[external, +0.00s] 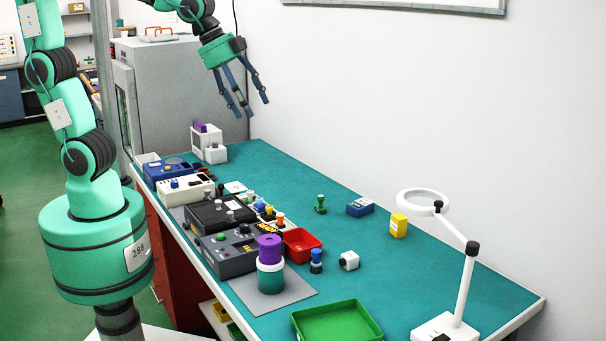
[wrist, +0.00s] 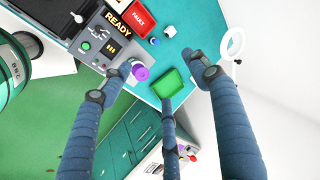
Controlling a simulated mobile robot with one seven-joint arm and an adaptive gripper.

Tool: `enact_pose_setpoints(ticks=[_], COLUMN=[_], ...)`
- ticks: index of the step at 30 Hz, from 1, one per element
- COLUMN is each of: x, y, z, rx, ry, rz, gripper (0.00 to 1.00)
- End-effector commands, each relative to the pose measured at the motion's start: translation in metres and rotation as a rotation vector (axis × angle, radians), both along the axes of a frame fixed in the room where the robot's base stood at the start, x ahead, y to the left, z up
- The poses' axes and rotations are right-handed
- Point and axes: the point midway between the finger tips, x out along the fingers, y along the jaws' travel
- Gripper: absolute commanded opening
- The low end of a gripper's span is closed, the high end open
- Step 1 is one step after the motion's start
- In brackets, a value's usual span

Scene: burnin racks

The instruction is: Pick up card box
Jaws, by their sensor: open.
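Two small boxes stand on the teal bench in the external view: a yellow box (external: 399,226) with a pale label, and a blue box (external: 360,207) with a dark top. I cannot tell which is the card box. Neither is clear in the wrist view. My gripper (external: 242,106) is high above the far end of the bench, well apart from both boxes. Its fingers are spread and empty; they also show in the wrist view (wrist: 150,88).
A white magnifier lamp (external: 463,285) rises at the right. Bench surface is clear along the wall.

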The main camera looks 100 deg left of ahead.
Motion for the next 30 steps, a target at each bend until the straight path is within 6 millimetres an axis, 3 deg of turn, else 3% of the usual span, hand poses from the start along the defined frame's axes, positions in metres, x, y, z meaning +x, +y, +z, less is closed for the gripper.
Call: enact_pose_setpoints(ticks=[14, 23, 30], x=[0.126, 0.198, 0.250], y=[0.054, 0.093, 0.126], z=[-0.032, -0.073, -0.117], rx=[0.246, 0.388, 0.493], ry=[0.087, 0.150, 0.201], rz=[-0.428, -0.708, -0.935], gripper=[0.61, 0.61, 0.61])
